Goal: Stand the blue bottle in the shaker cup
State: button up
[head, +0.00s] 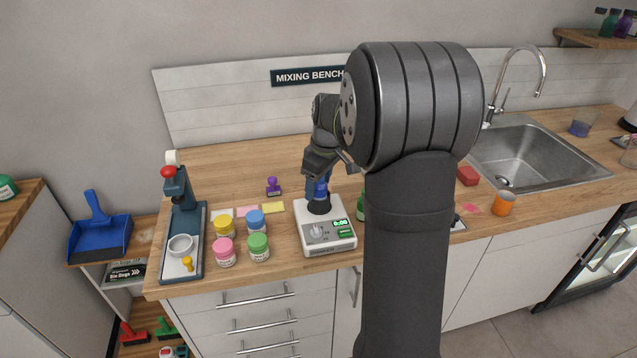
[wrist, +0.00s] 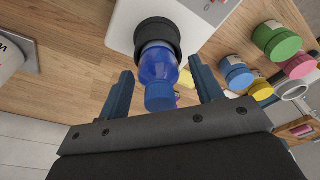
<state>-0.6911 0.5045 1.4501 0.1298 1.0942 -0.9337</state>
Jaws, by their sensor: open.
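The blue bottle (wrist: 158,68) stands in the black shaker cup (wrist: 157,36) on the white shaker (wrist: 118,22), its blue cap towards my gripper in the wrist view. In the head view the bottle (head: 320,188) is upright in the cup (head: 319,206), partly hidden by my gripper above it. My gripper (wrist: 162,85) is open, with one finger on each side of the bottle and a visible gap on both sides. In the head view my gripper (head: 323,170) is at the bottle's top. The bottle's base is hidden inside the cup.
Pink (head: 225,252), green (head: 258,247), yellow (head: 225,228) and blue-lidded (head: 255,221) jars stand left of the shaker. A purple stamp (head: 273,187) stands behind them. A green bottle (head: 361,208) is close on the right, partly behind my arm. A sink (head: 530,155) is farther right.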

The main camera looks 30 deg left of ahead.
aim_at(324, 185)
notch_tip(324, 185, up, 12)
jog(key=d, duration=0.2)
jog(key=shift+r, duration=0.25)
jog(key=shift+a, duration=0.1)
jog(key=f, duration=0.4)
jog(key=a+f, duration=0.1)
jog(key=f, duration=0.7)
jog(key=shift+a, duration=0.35)
jog(key=shift+r, duration=1.4)
